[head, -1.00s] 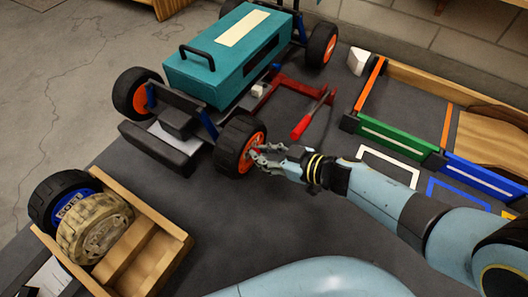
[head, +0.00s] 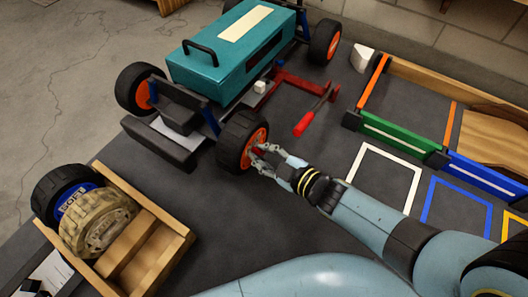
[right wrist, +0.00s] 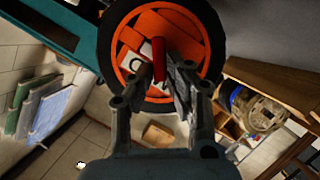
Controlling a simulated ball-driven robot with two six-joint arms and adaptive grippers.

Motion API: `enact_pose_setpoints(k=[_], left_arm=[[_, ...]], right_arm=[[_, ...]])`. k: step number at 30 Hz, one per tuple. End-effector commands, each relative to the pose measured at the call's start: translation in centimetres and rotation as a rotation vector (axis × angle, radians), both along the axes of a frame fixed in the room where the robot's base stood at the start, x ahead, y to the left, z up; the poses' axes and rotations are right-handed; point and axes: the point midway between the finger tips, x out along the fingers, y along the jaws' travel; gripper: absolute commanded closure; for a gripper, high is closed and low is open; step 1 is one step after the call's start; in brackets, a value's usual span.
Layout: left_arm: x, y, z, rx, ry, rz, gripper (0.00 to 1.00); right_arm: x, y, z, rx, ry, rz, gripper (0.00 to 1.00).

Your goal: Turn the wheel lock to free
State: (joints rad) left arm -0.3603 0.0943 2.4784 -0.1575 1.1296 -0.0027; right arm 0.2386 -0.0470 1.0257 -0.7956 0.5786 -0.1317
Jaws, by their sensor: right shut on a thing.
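The racecar has a teal body (head: 225,65) and stands on the dark mat with its black tyres on orange rims. Its nearest wheel (head: 236,135) faces my right gripper (head: 262,157), whose fingertips are at the wheel's hub. In the right wrist view the orange rim (right wrist: 133,40) fills the top, with a white marked patch (right wrist: 138,62) partly hidden. The red wheel lock (right wrist: 158,60) stands out from the hub, and my right gripper (right wrist: 158,85) is shut on it. The marking on the patch is only partly readable. My left gripper is not in view.
A wooden crate (head: 180,222) holding spare wheels (head: 98,222) stands at lower left. A red-handled tool (head: 306,122) lies right of the car. A green-sided bin (head: 398,137) and a blue-sided one (head: 480,172) stand at right. The mat between crate and arm is clear.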

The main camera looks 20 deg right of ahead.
Motion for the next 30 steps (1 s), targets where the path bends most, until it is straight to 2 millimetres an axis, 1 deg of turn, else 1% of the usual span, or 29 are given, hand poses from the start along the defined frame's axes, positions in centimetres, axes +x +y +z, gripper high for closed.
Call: enact_pose_setpoints(k=[13, 14, 18, 19, 26, 30], left_arm=[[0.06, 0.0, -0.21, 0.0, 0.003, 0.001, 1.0], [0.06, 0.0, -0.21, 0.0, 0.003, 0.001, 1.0], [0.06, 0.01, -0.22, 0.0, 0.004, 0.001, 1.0], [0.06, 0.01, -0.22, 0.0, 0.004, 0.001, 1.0], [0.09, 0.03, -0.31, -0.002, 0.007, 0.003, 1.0], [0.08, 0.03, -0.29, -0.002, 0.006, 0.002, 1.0]], right_arm=[[-0.11, 0.0, -0.09, -0.011, -0.006, 0.001, 1.0], [-0.12, 0.0, -0.1, -0.011, -0.006, 0.001, 0.83], [-0.09, 0.0, -0.08, -0.011, -0.006, 0.001, 0.65], [-0.09, 0.01, -0.07, -0.01, -0.007, 0.001, 0.63], [-0.05, 0.01, -0.02, -0.01, -0.007, 0.001, 0.63], [-0.03, 0.05, 0.58, -0.009, -0.009, 0.002, 0.63]])
